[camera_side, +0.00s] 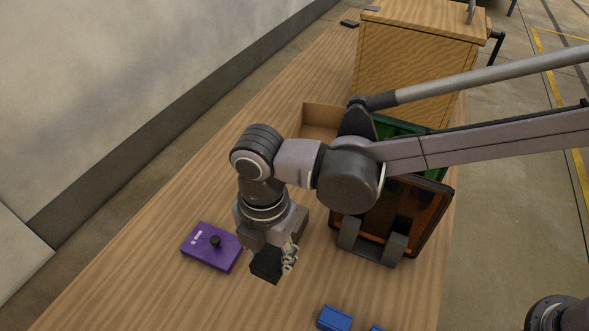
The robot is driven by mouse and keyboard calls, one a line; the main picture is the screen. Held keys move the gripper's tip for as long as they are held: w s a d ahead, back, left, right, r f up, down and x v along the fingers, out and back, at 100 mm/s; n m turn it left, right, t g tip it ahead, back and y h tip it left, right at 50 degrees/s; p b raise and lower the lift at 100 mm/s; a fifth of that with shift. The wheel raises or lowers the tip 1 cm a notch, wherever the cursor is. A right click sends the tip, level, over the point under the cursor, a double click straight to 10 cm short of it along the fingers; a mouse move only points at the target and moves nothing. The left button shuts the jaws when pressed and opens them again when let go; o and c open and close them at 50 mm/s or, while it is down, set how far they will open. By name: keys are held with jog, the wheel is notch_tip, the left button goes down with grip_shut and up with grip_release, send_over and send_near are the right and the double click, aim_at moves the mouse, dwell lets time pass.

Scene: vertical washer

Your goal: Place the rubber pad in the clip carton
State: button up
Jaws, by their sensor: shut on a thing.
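My gripper (277,259) points down over the front middle of the wooden table, just right of a purple box. It is shut on a dark block (265,267) at its fingertips, which looks like the rubber pad. The fingers hide part of the block, and I cannot tell whether it touches the table. An open brown cardboard carton (320,117), which looks like the clip carton, stands farther back, beyond my arm. My arm hides its front and right side, and its contents cannot be seen.
The purple box (205,255) with a black knob lies left of my gripper. An orange-fronted dark case (428,215) and a green bin (395,125) stand right. A blue block (334,318) lies at the front. A wooden cabinet (420,55) stands behind. The left-back tabletop is clear.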

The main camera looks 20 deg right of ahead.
jog(key=w+d+r+m, duration=0.15)
jog(key=w+d, duration=0.25)
jog(key=w, duration=0.5)
jog(key=w+d+m, duration=0.3)
jog(key=w+d, duration=0.2)
jog(key=w, duration=0.4)
jog(key=w+d+f+m, duration=0.1)
jog(key=w+d+m, duration=0.3)
jog(key=w+d, duration=1)
jog(key=shift+s+d+f, duration=0.15)
jog(key=shift+s+f, duration=0.05)
jog(key=shift+f, duration=1.35)
jog(key=shift+s+d+f, duration=0.2)
jog(key=shift+s+f, duration=0.05)
jog(key=shift+f, duration=1.35)
jog(key=shift+s+d+f, duration=0.15)
jog(key=shift+s+f, duration=0.05)
jog(key=shift+f, duration=1.35)
jog(key=o, duration=1.2)
jog(key=shift+f, duration=0.15)
